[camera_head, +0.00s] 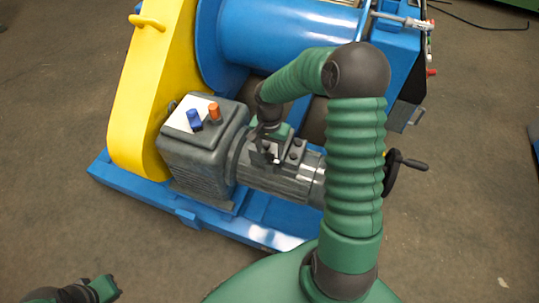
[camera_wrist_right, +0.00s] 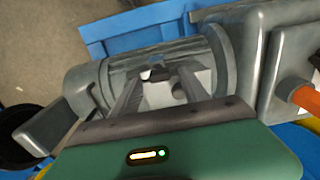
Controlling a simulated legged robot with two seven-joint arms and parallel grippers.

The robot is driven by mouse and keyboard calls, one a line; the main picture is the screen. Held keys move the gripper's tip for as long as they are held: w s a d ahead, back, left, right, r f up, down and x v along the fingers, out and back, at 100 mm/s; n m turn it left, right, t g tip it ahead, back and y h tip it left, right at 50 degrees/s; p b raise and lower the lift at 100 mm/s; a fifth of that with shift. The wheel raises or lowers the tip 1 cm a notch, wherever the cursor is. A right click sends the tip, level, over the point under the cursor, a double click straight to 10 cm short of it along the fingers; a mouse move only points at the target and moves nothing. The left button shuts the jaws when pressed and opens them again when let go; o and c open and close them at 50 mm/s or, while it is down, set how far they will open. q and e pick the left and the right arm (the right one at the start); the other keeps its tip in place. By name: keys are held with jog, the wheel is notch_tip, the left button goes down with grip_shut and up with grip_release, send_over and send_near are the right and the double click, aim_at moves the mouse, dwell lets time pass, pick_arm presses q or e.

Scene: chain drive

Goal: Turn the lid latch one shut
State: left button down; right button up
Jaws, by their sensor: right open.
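The terminal box (camera_head: 288,150) sits on top of the grey ribbed motor (camera_head: 275,182) in the head view, partly covered by my right gripper. My right gripper (camera_head: 270,157) points down over the box. In the right wrist view, its two dark fingers (camera_wrist_right: 160,76) are spread apart. A pale lid surface (camera_wrist_right: 158,96) shows between them, with a small dark latch-like part (camera_wrist_right: 157,73) near the fingertips. I cannot tell whether a finger touches it, or which way the latch is turned. Part of my left arm shows at the bottom left in the head view; its jaws are unclear.
A grey gearbox (camera_head: 200,155) beside the motor carries a blue knob (camera_head: 193,118) and an orange knob (camera_head: 214,111). A yellow guard (camera_head: 140,95), a blue drum (camera_head: 285,35) and a black hand crank (camera_head: 408,163) stand around. The floor in front is clear.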

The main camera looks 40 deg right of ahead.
jog(key=shift+f, duration=0.75)
jog(key=shift+r, duration=0.1)
jog(key=shift+c, duration=0.4)
grip_shut()
